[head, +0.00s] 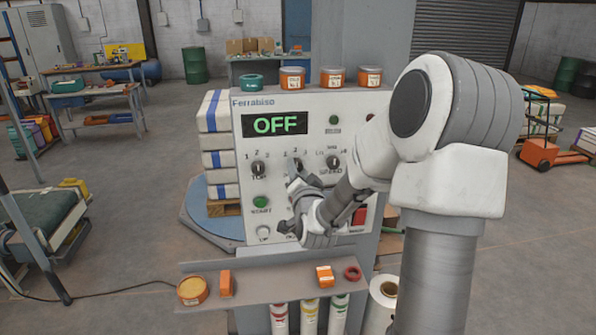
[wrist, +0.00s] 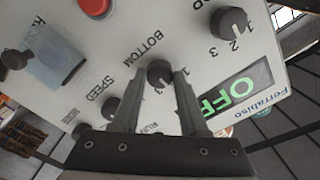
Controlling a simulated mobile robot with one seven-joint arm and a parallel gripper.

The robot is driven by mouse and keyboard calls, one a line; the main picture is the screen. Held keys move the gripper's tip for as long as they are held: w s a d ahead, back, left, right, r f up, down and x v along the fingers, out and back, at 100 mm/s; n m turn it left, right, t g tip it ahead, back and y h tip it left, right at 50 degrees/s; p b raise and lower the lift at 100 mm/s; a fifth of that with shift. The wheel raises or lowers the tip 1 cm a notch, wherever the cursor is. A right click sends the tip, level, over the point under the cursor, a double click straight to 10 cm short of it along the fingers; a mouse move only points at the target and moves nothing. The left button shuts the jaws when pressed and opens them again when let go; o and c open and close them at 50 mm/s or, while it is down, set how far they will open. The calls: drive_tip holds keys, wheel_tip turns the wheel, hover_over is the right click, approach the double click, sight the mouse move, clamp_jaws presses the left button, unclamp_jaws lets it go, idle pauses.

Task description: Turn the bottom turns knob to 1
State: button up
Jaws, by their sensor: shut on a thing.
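The bottom turns knob is a small dark knob (wrist: 160,72) beside the BOTTOM label on the pale panel in the wrist view. My gripper (wrist: 159,80) is shut on it, one finger on each side. Which number its pointer faces is hidden by the fingers. In the head view, this knob (head: 297,164) is the middle one of the row, and my gripper (head: 296,178) reaches up to it from below. The display (head: 270,123) reads OFF in green.
The top knob (head: 258,168) is left of the held knob and the speed knob (head: 333,162) is close on its right. A green button (head: 260,201) and a red switch (head: 360,215) are lower down. A shelf (head: 250,290) with orange items juts out below the panel.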

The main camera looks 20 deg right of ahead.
clamp_jaws()
drive_tip(key=shift+b, duration=0.35)
drive_tip(key=shift+n+b, duration=4.5)
drive_tip(key=shift+b, duration=2.45)
drive_tip(key=shift+r, duration=0.1)
